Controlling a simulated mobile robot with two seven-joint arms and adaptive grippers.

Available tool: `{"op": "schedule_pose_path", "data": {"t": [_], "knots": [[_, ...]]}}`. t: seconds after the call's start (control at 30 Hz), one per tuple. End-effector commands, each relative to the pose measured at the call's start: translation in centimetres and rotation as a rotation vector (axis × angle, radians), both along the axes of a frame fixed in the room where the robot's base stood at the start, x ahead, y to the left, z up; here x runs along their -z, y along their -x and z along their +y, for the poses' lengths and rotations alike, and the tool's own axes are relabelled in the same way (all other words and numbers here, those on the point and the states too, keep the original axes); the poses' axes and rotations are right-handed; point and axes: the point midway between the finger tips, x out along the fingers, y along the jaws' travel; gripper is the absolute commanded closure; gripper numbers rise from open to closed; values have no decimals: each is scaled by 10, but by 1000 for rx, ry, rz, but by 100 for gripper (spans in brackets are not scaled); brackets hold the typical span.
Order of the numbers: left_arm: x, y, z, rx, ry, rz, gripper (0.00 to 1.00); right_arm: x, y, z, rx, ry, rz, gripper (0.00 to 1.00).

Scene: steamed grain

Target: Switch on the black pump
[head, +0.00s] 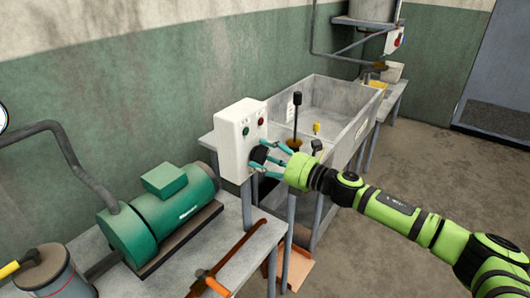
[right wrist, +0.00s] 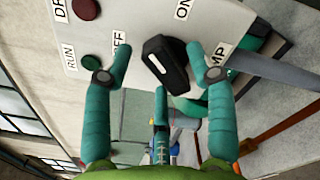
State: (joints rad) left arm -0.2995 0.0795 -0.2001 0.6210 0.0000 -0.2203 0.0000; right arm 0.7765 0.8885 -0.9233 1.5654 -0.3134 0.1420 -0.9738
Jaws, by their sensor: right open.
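A white control box (head: 240,135) stands by the grey sink. Its black knob (head: 257,156) is low on the front face. In the right wrist view the black knob (right wrist: 167,62) sits near OFF and ON labels and a partly hidden label ending in "MP". Its raised grip is tilted. My right gripper (head: 265,158) is open, with its teal fingers spread in front of and around the knob. In the right wrist view, a finger shows on each side of the knob and a third below it; contact cannot be told. My left gripper is not in view.
A green button (head: 246,131) and a red button (head: 261,121) sit above the knob. A green motor-like machine (head: 160,215) stands on the table at left. The grey sink (head: 345,115) with upright black and yellow handles is just behind my right gripper.

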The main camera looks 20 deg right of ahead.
Motion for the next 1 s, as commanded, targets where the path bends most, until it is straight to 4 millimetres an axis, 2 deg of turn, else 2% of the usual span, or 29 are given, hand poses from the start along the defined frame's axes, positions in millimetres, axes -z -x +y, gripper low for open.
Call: {"op": "schedule_pose_path", "data": {"t": [0.3,0.33,0.37,0.4,0.47,0.77,1.0], "knots": [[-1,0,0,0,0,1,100,1,-3,3,1,0,1,43],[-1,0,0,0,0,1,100,1,-3,3,1,0,1,51],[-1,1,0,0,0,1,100,1,-3,3,0,0,0,63],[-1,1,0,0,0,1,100,1,-3,3,1,0,1,79],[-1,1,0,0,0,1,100,1,-3,3,1,0,1,100],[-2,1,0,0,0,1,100,0,-3,2,1,-10,9,100],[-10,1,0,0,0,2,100,-1,-4,2,1,-80,63,100]]}}
